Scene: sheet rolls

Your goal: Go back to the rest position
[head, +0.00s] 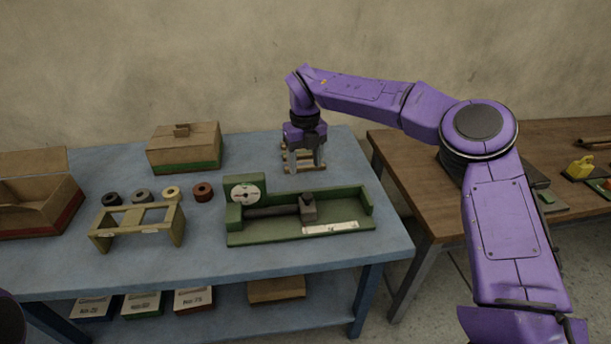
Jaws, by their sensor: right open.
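My right gripper (304,160) hangs from the purple right arm (470,160), pointing down over the back right part of the blue table (360,222). Its jaws are open. A small tan rack (288,157) stands right at the gripper and is partly hidden by it; I cannot tell whether they touch. Nothing shows between the fingers. My left gripper is not in view; only a dark, rounded part shows at the lower left edge.
In front of my right gripper lies a green fixture (290,231) with a dial and a dark rod. Left are several rolls (172,193), a tan stand (138,223), a closed carton (184,150) and an open box (36,200). A brown table (420,190) stands right, beyond a gap.

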